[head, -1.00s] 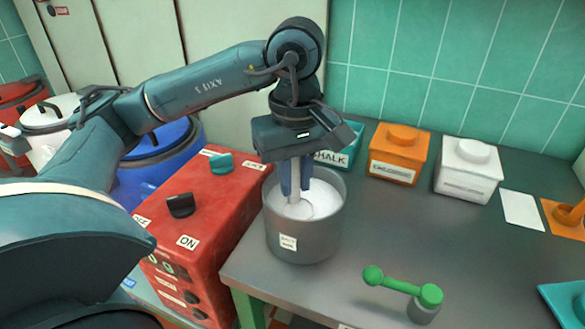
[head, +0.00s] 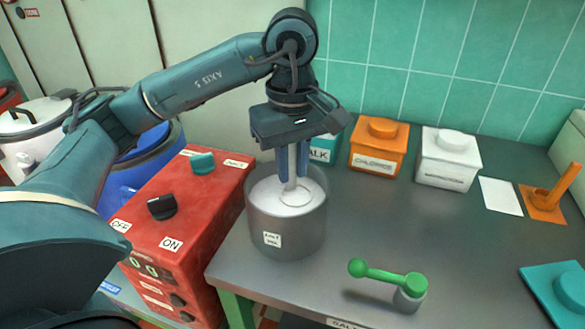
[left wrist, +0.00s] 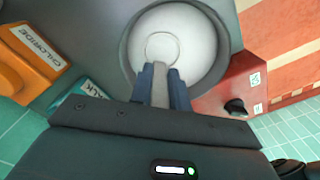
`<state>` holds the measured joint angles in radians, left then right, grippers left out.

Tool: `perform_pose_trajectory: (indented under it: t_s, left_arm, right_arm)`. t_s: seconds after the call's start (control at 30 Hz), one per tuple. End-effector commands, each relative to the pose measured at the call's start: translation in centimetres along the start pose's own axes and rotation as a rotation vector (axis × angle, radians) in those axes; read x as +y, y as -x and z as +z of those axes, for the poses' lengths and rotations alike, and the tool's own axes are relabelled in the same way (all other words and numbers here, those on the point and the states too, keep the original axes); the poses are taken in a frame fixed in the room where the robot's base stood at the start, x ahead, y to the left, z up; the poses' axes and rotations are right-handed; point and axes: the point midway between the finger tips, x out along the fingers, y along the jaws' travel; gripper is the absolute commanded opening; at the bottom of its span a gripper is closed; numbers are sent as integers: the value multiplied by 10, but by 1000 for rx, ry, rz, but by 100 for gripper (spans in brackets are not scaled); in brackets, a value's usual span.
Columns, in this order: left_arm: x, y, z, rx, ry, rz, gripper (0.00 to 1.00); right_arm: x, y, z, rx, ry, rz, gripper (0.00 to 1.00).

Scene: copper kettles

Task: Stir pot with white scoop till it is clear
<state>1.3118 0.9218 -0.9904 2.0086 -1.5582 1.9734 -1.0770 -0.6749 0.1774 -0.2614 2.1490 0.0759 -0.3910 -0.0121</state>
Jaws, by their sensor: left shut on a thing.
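A grey metal pot (head: 287,232) with a small label stands at the left end of the dark table. It holds cloudy white contents (head: 267,192), which also show in the left wrist view (left wrist: 195,30). My left gripper (head: 292,172) is above the pot, shut on the upright pale handle of the white scoop (head: 291,165). The scoop's round end sits in the white contents, and its outline shows at the surface; in the left wrist view the scoop handle (left wrist: 160,92) lies between the blue fingers. My right gripper is not in view.
A red control box (head: 185,235) with black and teal knobs stands left of the pot. Teal chalk, orange chloride (head: 378,148) and white (head: 447,160) boxes line the back. The table's middle is clear.

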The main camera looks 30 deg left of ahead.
Motion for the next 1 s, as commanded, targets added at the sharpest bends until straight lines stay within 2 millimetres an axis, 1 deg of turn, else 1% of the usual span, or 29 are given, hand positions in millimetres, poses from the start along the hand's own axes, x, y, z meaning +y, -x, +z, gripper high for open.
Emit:
perform_pose_trajectory:
  t_s: [0.03, 0.2, 0.3, 0.47, 0.83, 1.0]
  left_arm:
    - [0, -1, -4, 0, 3, 1, 0]
    - [0, 0, -14, 1, 2, 1, 0]
    - [0, 0, -16, 1, 1, 1, 0]
    - [-3, 0, -16, 0, 1, 1, 0]
    - [-27, -1, -17, 1, 2, 1, 0]
    - [-30, 0, -15, 0, -1, 0, 0]
  right_arm:
    - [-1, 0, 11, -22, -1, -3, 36]
    - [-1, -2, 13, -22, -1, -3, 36]
    - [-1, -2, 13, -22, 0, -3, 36]
    - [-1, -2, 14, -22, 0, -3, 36]
    - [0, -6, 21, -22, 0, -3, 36]
    - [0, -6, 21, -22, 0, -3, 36]
